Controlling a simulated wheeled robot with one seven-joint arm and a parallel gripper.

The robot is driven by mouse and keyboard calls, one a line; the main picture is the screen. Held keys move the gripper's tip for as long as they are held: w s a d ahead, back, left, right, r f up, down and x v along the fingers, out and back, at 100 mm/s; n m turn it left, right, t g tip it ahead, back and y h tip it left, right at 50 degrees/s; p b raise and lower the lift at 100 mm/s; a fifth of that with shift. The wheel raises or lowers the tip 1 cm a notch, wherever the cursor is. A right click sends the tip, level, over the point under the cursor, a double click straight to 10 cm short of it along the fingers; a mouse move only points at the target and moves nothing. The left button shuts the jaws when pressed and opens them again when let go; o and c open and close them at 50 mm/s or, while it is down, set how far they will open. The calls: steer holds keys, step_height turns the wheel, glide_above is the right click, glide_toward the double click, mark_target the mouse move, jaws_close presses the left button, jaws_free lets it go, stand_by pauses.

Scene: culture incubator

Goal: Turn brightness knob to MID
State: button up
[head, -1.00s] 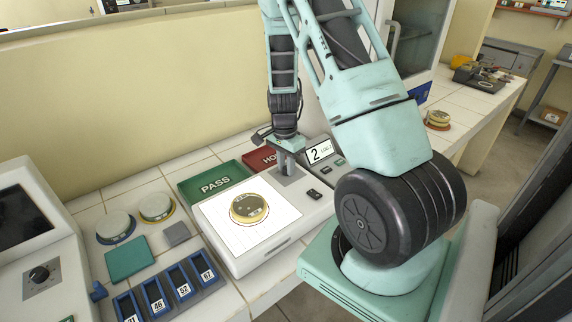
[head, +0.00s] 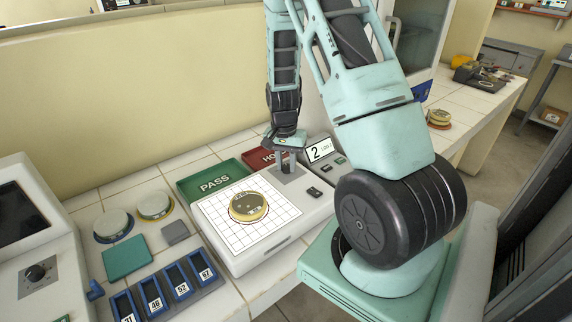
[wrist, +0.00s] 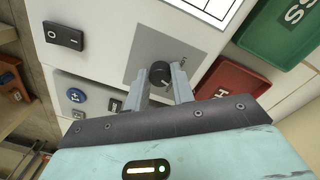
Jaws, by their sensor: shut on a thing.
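The brightness knob (wrist: 166,74) is a small dark round knob on a grey plate, seen in the wrist view. My gripper (wrist: 170,78) is shut on it, with a finger at each side. In the head view my gripper (head: 285,162) points down at the back right of the white light box (head: 234,262), over the grey plate; the knob is hidden there. The box's lit top (head: 216,206) shows a clear grid. A round dish (head: 249,207) with yellowish contents lies on it. The knob's exact setting cannot be read.
A green PASS tray (head: 214,182) and a red tray (head: 258,160) stand behind the box. A black rocker switch (wrist: 64,36) is on the box. A display reading 2 (head: 319,150) stands to the right. Dishes (head: 113,224) and a blue numbered rack (head: 168,289) are at left.

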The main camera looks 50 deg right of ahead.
mark_target(284, 166)
steer(key=shift+n, duration=1.5)
steer(key=shift+b, duration=0.3)
steer(key=o, duration=1)
steer(key=r, duration=0.5)
steer(key=r+b, duration=0.1)
steer(key=r, duration=1.1)
steer(key=shift+w+a+r, duration=0.2)
steer(key=shift+w, duration=0.1)
